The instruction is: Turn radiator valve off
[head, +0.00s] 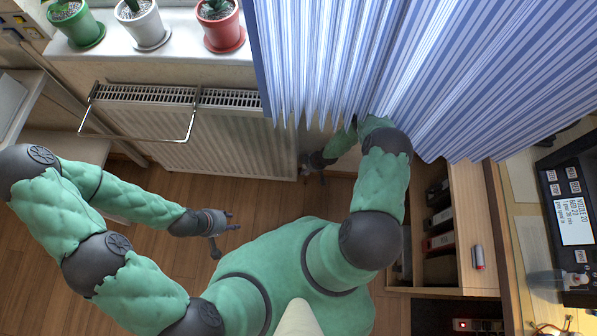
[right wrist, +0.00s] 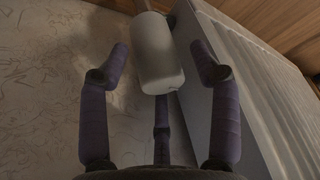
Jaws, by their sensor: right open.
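The radiator valve (right wrist: 158,70) is a pale grey rounded cylinder in the right wrist view. The radiator (head: 215,138) is a white ribbed panel under the windowsill, and its side also shows in the right wrist view (right wrist: 270,85). My right gripper (head: 308,166) is low beside the radiator's right end, its arm partly under the curtain. In the right wrist view its purple fingers are open, spread on both sides of the valve with gaps visible. The valve cannot be made out in the head view. My left gripper (head: 228,226) is open and empty above the floor.
A striped blue curtain (head: 400,60) hangs over my right forearm. A metal rail (head: 140,137) sits on the radiator's left part. Potted plants (head: 143,22) stand on the sill (head: 175,45). A wooden desk with shelves (head: 470,200) is at right. The floor (head: 160,265) is mostly clear.

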